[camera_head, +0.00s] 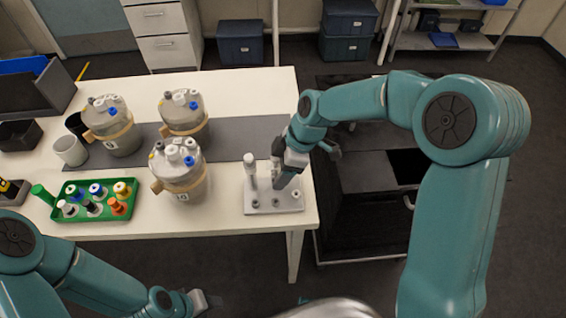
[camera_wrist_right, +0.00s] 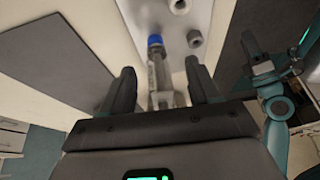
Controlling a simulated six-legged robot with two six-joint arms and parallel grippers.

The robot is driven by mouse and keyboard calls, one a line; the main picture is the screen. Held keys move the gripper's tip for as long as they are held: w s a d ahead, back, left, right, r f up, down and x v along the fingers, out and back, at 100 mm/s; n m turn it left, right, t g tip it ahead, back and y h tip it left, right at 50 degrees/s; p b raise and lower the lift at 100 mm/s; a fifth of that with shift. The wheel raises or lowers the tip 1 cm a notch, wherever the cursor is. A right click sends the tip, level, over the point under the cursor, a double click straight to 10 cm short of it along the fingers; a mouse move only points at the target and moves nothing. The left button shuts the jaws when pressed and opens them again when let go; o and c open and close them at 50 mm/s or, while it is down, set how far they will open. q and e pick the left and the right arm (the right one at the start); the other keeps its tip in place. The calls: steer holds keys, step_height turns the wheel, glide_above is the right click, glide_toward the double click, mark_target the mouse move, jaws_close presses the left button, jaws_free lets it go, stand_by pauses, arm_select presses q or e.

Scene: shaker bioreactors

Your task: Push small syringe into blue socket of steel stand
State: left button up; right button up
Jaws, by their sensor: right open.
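The steel stand (camera_head: 273,203) is a light plate near the table's right edge, with several round sockets. A small clear syringe (camera_wrist_right: 158,78) shows in the right wrist view, with a blue piece (camera_wrist_right: 155,41) at its far end; I cannot tell whether the blue is the socket or part of the syringe.
A white-topped upright piece (camera_head: 250,170) stands on the stand's left part. Several lidded vessels (camera_head: 179,172) stand to the left on the table. A green tray (camera_head: 67,227) of coloured-cap bottles is at front left. A dark cart (camera_head: 365,170) stands right of the table.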

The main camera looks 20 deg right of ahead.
steer(key=v, duration=1.6)
steer(key=shift+b, duration=0.45)
steer(key=shift+s+r, duration=0.1)
